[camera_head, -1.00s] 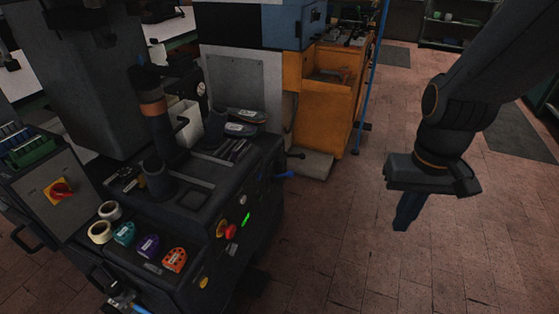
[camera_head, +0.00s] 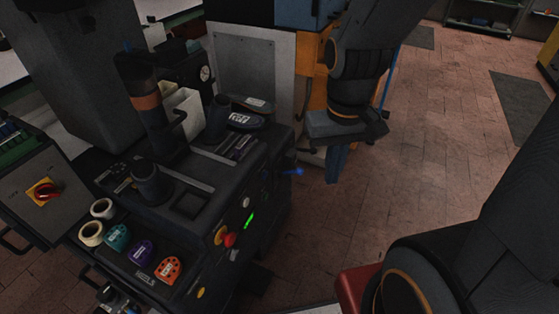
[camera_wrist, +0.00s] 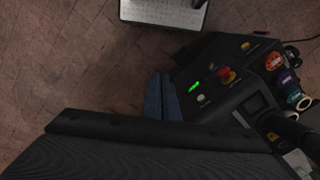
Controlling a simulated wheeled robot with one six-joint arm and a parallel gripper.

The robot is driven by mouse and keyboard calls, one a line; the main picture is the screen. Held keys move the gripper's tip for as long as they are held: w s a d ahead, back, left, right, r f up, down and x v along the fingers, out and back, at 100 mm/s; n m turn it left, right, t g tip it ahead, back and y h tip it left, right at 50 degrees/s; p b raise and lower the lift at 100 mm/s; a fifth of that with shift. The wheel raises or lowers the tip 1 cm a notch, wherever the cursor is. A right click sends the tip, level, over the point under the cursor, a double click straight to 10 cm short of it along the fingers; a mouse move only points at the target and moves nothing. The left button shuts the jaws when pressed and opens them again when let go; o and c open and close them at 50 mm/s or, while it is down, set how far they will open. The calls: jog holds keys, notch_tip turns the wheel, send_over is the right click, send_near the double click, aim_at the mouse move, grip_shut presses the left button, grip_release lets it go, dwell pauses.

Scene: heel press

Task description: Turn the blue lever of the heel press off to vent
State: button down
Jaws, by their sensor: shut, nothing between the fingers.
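The heel press (camera_head: 200,200) is a dark grey machine on the left of the head view. Its small blue lever (camera_head: 295,171) sticks out to the right from the press's right side. My gripper (camera_head: 334,180) has blue fingers, points down and stands just right of the lever, with a small gap between them in the picture. The fingers are shut and empty. In the wrist view the shut fingers (camera_wrist: 163,80) lie left of the press's control panel (camera_wrist: 220,85). I cannot make out the lever in that view.
A red stop button (camera_head: 229,240) and a green-lit indicator (camera_head: 249,220) sit on the press front. Coloured heel pieces (camera_head: 168,270) and white rolls (camera_head: 91,233) lie on its left ledge. An orange cabinet stands behind my gripper. Tiled floor to the right is clear.

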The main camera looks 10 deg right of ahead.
jog(key=w+f+n+b, duration=0.1)
jog(key=w+f+n, duration=0.2)
jog(key=w+f, duration=0.3)
jog(key=w+a+f+n+b, duration=0.1)
jog(key=w+f+n, duration=0.3)
jog(key=w, duration=1.3)
jog(key=w+a+f+n+t+b, duration=0.1)
jog(key=w+f+n+b, duration=0.1)
jog(key=w+f, duration=0.7)
jog(key=w+n, duration=0.1)
jog(key=w, duration=0.1)
jog(key=shift+w+f+n+b, duration=0.25)
jog(key=shift+w+n+b, duration=0.1)
jog(key=shift+w+n, duration=0.05)
jog(key=p, duration=0.1)
send_over(291, 172)
notch_tip(291, 172, down, 12)
jog(key=shift+f, duration=0.7)
